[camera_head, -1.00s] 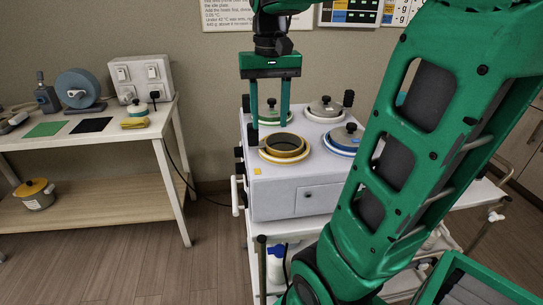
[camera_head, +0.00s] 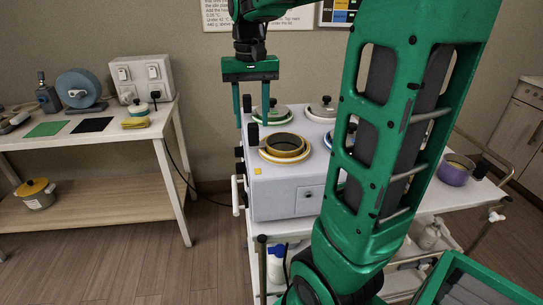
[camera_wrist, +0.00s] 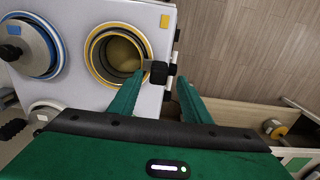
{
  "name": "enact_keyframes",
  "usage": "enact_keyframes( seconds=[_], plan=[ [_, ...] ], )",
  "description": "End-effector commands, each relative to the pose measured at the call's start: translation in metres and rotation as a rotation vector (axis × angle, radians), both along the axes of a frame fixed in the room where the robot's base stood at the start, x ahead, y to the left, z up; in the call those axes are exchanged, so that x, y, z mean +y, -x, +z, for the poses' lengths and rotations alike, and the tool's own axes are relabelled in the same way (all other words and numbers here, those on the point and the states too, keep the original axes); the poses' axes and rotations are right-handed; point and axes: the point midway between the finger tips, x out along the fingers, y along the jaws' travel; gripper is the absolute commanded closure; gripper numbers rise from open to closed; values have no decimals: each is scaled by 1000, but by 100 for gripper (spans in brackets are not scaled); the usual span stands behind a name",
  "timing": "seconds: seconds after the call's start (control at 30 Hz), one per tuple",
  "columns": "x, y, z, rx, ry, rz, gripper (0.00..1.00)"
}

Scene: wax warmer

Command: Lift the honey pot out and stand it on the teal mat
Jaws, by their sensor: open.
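The open pot with amber contents (camera_head: 284,144), which I take for the honey pot, sits in the yellow-ringed well of the white warmer. Its inside also shows in the wrist view (camera_wrist: 122,52). Its dark upright handle (camera_head: 253,135) stands on its left side. My gripper (camera_head: 252,124) is open and empty, pointing down over that handle. In the wrist view the handle's black grip (camera_wrist: 163,72) appears between the two fingertips; whether they touch it I cannot tell. A green mat (camera_head: 46,129), the nearest match to teal, lies bare on the left table.
Lidded pots sit in the warmer's other wells, including a green-ringed one (camera_head: 272,115) behind. A purple pot (camera_head: 456,170) stands at right. A floor gap separates table and cart.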

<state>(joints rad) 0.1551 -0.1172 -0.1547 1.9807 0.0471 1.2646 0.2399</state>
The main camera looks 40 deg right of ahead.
Motion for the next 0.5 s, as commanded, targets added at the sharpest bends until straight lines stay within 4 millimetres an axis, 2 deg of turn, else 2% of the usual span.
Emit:
enact_keyframes(
  seconds=[0.2,0.5],
  plan=[
    [0,1,-29,2,-1,0,56],
    [-1,0,-35,0,0,-1,56]
  ],
)
